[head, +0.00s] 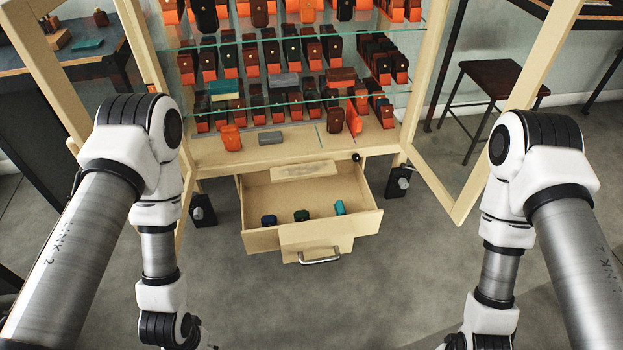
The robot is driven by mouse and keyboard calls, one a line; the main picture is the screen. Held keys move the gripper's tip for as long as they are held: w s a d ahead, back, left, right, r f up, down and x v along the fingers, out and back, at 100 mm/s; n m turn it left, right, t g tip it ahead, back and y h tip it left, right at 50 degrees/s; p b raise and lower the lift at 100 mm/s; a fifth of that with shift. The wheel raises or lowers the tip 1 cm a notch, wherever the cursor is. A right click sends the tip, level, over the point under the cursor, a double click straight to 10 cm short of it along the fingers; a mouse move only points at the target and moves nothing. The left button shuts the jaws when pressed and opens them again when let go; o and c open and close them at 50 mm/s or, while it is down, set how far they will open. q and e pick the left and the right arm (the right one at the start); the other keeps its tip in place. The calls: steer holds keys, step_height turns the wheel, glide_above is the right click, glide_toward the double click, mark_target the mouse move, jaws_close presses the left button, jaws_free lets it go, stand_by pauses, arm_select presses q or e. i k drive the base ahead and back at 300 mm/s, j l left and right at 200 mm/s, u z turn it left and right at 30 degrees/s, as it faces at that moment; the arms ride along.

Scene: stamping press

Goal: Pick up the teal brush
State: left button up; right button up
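A small teal block-like thing (340,207), which looks like the teal brush, stands at the right inside the open drawer (363,224). A dark green piece (301,215) and a dark blue piece (268,220) lie to its left in the same drawer. My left gripper (208,343) and my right gripper (447,343) show only as slivers at the bottom edge. Both are well below and apart from the drawer. Their fingertips are cut off, so I cannot see whether they are open or hold anything.
The cabinet's glass shelves (262,102) above the drawer hold rows of orange, brown and dark cases. A cabinet door frame (483,165) stands open at the right. The drawer's front has a metal handle (320,258). The floor in front (330,310) is clear.

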mark_target(339, 208)
steer(key=i+l+u, duration=0.2)
steer(key=i, duration=0.25)
steer(key=i+l+u, duration=0.1)
steer(key=i+u, duration=0.15)
steer(key=i, duration=0.2)
